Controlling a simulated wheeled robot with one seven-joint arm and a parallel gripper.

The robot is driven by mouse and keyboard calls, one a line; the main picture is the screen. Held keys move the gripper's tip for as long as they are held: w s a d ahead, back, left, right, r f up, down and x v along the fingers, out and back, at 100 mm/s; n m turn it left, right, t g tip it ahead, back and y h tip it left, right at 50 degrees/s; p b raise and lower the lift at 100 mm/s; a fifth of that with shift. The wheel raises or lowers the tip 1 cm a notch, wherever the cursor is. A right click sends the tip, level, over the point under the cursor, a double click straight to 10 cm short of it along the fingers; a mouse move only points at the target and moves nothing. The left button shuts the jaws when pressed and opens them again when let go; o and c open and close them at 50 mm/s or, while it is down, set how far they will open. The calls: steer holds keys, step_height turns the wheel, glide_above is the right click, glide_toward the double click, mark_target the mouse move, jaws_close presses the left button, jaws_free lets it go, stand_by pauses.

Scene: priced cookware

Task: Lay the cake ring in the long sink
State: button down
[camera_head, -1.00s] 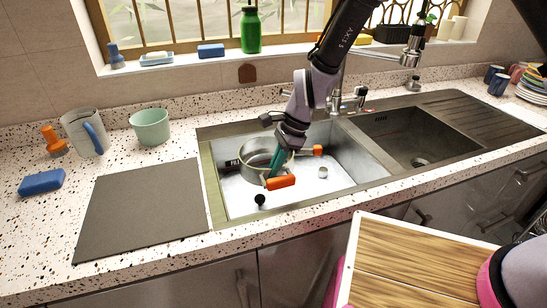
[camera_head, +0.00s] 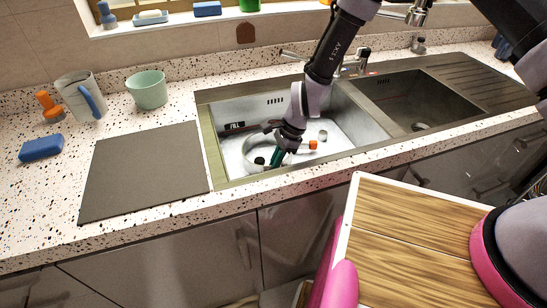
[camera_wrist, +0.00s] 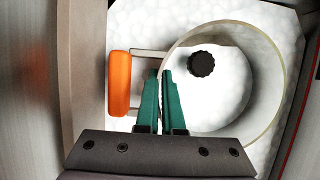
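The cake ring (camera_head: 252,145) is a pale metal hoop low inside the left, long sink basin (camera_head: 222,118). In the wrist view the ring (camera_wrist: 284,80) has an orange handle (camera_wrist: 119,83) on a thin bracket at left. An orange end (camera_head: 313,145) also shows right of my gripper in the head view. My gripper (camera_head: 280,157) points down into the basin. Its green fingertips (camera_wrist: 159,73) are close together on the ring's left wall. A dark round piece (camera_wrist: 201,64) shows inside the ring. Whether the ring touches the basin floor is not clear.
A small grey round object (camera_head: 322,135) is in the long basin, right of the arm. The second basin (camera_head: 430,100) is at right. A dark board (camera_head: 145,172), a green cup (camera_head: 148,90), a grey jug (camera_head: 78,98) and a blue block (camera_head: 41,147) occupy the left counter.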

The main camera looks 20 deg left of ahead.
steer(key=shift+f, duration=0.4)
steer(key=shift+c, duration=2.4)
jaws_free()
steer(key=shift+r, duration=0.1)
step_height(320, 180, up, 14)
steer(key=v, duration=1)
steer(key=shift+w+d+r, duration=0.15)
steer(key=shift+r, duration=0.1)
